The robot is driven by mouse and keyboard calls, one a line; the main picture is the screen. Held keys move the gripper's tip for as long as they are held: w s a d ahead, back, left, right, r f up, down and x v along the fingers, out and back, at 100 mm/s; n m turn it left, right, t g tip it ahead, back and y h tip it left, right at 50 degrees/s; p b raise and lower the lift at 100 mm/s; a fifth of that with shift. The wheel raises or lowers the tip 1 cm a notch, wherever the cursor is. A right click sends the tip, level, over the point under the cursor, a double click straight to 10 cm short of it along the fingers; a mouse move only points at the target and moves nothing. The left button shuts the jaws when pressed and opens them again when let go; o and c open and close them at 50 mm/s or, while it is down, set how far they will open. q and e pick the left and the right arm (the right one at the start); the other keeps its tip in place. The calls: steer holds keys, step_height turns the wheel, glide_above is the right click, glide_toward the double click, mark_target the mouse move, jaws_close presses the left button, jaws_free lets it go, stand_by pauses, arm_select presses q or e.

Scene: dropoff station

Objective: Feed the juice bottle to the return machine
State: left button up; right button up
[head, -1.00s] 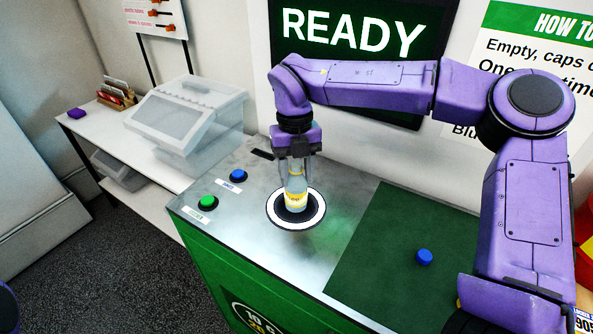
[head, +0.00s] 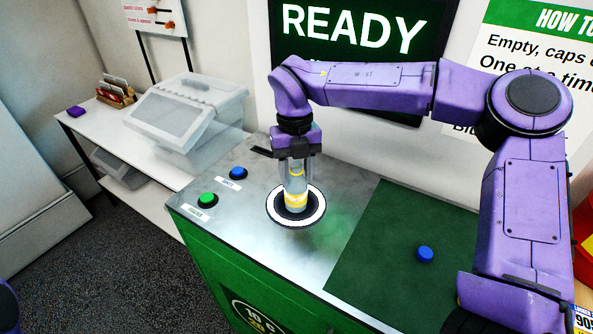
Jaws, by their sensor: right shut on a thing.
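The juice bottle (head: 296,196), clear with yellow bands, stands upright at the round white-ringed opening (head: 272,213) in the return machine's metal top (head: 255,240). Its lower end is over or just inside the dark centre; I cannot tell how deep. My right gripper (head: 296,178) points straight down, shut on the bottle's upper part, with a finger on each side. The screen (head: 352,32) behind reads READY. My left gripper is not in view.
A green mat (head: 375,250) covers the machine top's right part, with a blue cap (head: 425,254) on it. Green (head: 208,200) and blue (head: 238,173) buttons sit left of the opening. A clear lidded bin (head: 190,115) stands on the white side table (head: 95,135).

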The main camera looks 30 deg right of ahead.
mark_target(297, 185)
steer(key=shift+f, duration=0.45)
stand_by(0.7)
steer(key=shift+f+b, duration=1.2)
steer(key=shift+f, duration=0.3)
steer(key=shift+f, duration=0.1)
steer(key=o, duration=1.7)
